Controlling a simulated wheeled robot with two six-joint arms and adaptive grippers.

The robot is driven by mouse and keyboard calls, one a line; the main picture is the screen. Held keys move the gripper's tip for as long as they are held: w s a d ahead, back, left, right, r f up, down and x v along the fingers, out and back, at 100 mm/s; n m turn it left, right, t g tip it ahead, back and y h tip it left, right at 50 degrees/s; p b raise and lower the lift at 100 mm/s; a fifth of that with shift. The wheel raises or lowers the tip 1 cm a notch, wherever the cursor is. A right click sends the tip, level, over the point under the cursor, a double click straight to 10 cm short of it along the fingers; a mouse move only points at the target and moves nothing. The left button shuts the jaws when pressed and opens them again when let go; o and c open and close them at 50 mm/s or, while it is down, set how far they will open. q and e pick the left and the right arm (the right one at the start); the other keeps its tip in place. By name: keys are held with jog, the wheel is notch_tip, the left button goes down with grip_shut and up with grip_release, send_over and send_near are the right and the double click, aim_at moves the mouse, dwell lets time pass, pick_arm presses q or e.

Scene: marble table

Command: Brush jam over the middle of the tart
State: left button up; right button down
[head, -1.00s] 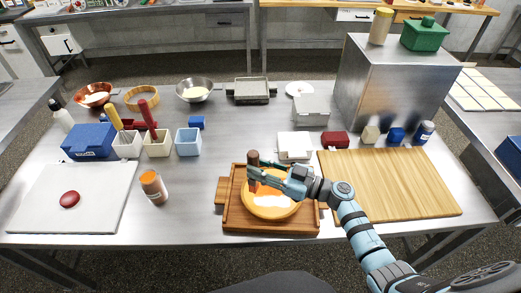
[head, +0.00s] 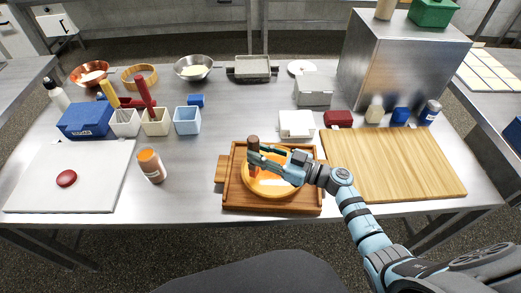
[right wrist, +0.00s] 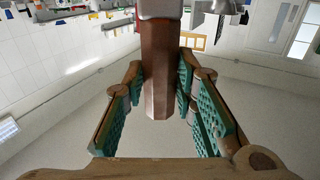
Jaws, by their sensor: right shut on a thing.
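A round yellow-orange tart (head: 287,190) with a pale patch in its middle sits on a wooden tray (head: 228,202) near the table's front edge. My right gripper (head: 262,163) is shut on an upright brown handle, which I take to be the brush (head: 253,144), over the tart's left part. In the right wrist view the brown handle (right wrist: 160,75) stands between the green finger pads. An orange part shows below the gripper; whether it touches the tart I cannot tell. The gripper hides part of the tart. My left gripper is not in view.
White boxes (head: 296,124) stand behind. Table between jar and tray is clear.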

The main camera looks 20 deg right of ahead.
jog(key=shift+f+b, duration=0.45)
jog(key=shift+f, duration=0.35)
dwell(0.6)
jog(key=shift+s+d, duration=0.1)
jog(key=shift+d, duration=1.95)
jog(key=shift+x, duration=2)
jog(key=shift+w+d+f, duration=0.1)
jog(key=shift+w+d, duration=0.1)
jog(key=shift+w, duration=0.35)
jog(key=shift+w+d, duration=0.2)
jog(key=shift+w, duration=0.4)
jog(key=shift+d, duration=0.1)
